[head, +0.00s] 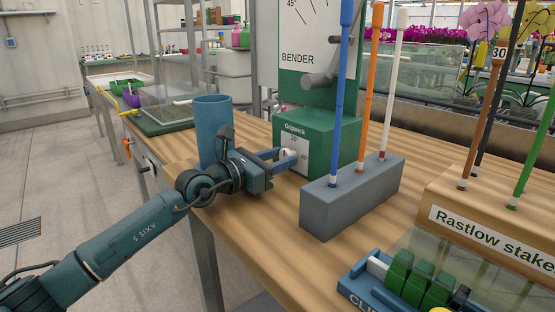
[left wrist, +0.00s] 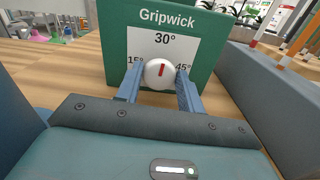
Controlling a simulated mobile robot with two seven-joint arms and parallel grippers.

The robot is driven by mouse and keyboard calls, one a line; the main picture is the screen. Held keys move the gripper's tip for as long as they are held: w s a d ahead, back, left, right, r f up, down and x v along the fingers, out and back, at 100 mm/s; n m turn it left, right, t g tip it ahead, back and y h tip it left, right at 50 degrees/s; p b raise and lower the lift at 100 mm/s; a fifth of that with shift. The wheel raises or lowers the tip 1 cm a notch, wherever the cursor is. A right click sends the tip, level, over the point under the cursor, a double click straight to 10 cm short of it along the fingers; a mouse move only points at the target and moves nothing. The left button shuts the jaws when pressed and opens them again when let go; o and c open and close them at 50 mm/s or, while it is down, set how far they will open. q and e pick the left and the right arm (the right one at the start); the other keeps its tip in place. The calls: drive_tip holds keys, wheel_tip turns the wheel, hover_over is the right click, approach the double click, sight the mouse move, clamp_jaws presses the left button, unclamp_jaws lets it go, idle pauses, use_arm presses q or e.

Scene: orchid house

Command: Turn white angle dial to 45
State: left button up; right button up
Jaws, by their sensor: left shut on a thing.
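The white angle dial (left wrist: 160,73) sits on the front of the green Gripwick box (left wrist: 118,50), over a white plate marked 15°, 30° and 45°. The dial's red mark points nearly straight up, toward 30°. My left gripper (left wrist: 158,92) is shut on the dial, one finger on each side. In the head view the gripper (head: 284,156) reaches the dial (head: 289,153) from the left, and the green base (head: 325,140) of the bender stands behind it. My right gripper is not in view.
A blue cylinder (head: 213,130) stands close behind my left wrist. A grey block (head: 350,195) holding blue, orange and white stakes stands just right of the dial. A clip tray (head: 365,288) and the wooden Rastlow stake block (head: 480,215) are at the right front.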

use_arm(q)
drive_tip(key=shift+m, duration=1.2)
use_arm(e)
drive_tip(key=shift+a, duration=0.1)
use_arm(q)
drive_tip(key=o, duration=0.9)
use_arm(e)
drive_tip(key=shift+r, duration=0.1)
use_arm(q)
drive_tip(key=shift+o, duration=0.2)
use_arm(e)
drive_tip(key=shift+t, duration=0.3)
use_arm(q)
drive_tip(key=shift+s+a, duration=0.2)
drive_tip(key=shift+s, duration=0.05)
drive_tip(key=p+v, duration=0.1)
drive_tip(key=v, duration=1.1)
drive_tip(key=shift+s+a, duration=0.2)
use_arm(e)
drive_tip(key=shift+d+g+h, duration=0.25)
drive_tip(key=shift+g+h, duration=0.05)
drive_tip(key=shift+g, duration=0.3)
